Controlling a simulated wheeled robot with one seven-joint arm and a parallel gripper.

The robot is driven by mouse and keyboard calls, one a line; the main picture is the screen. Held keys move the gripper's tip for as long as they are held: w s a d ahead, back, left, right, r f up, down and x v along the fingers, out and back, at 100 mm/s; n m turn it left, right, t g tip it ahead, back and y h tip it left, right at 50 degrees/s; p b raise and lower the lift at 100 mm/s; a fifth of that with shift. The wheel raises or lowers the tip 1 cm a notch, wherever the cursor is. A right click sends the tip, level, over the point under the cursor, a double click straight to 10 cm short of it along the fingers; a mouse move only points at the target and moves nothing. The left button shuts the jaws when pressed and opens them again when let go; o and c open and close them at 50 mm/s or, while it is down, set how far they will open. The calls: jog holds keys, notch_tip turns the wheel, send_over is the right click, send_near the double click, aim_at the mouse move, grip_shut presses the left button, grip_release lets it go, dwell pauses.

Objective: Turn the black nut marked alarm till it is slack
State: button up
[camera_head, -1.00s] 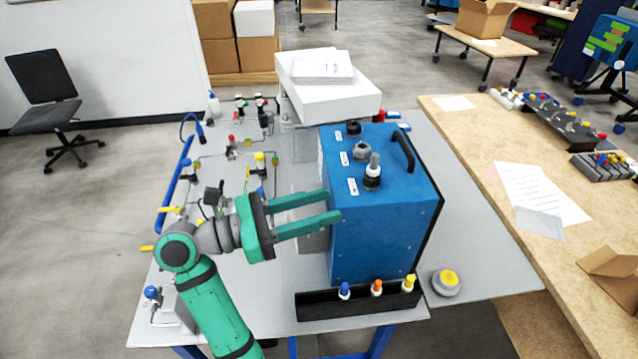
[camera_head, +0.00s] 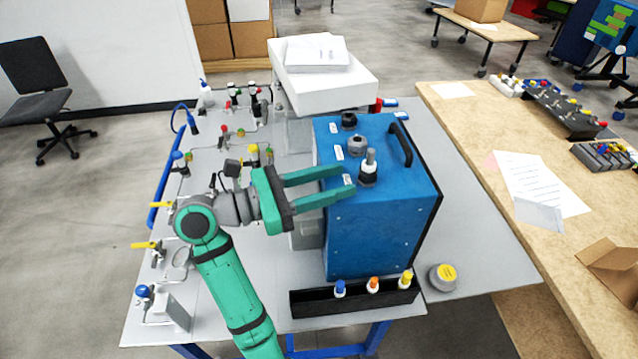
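The blue analyser box (camera_head: 380,230) stands on the grey table. Three fittings sit on its top: a black one at the back (camera_head: 349,120), a grey one in the middle (camera_head: 357,146), and a front one with a black nut (camera_head: 368,177) and a grey and white upright body. Each has a small white label beside it, too small to read, so I cannot tell which is marked alarm. My gripper (camera_head: 349,181) is open and empty, its two green fingers level and apart. The fingertips are just left of the front fitting, overlapping the box's top left edge in view.
A black handle (camera_head: 400,145) rises at the right of the box top. A black tray (camera_head: 310,304) with several coloured-cap bottles lies in front. A white box (camera_head: 320,82) stands behind. Tubing and valves fill the table's left side. A grey and yellow knob (camera_head: 442,276) sits at right.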

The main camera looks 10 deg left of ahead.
aim_at(363, 171)
jog(key=shift+x, duration=3.15)
jog(key=shift+c, duration=0.3)
jog(key=c, duration=0.9)
jog(key=shift+t, duration=0.3)
jog(key=o, duration=1)
jog(key=shift+w+n, duration=0.1)
jog(key=shift+n, duration=0.2)
jog(key=shift+c, duration=0.2)
jog(key=v, duration=1)
